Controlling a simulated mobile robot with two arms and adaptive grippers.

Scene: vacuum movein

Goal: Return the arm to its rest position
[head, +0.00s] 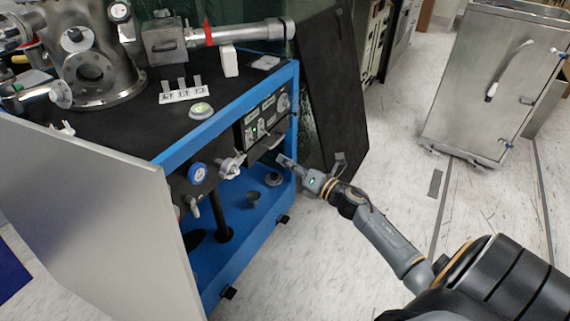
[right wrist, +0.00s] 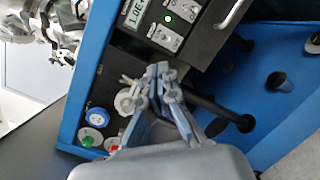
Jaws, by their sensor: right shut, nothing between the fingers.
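My right arm (head: 390,240) reaches from the lower right toward the front of the blue-framed vacuum bench. My right gripper (head: 282,160) is at the bench's right front corner post, in front of the lower opening. In the right wrist view its fingers (right wrist: 161,76) are together with nothing held. There they overlap a silver valve fitting in the picture; whether they touch anything I cannot tell. My left gripper is not in view.
A grey panel (head: 100,215) covers the left. A dark board (head: 335,85) leans behind.

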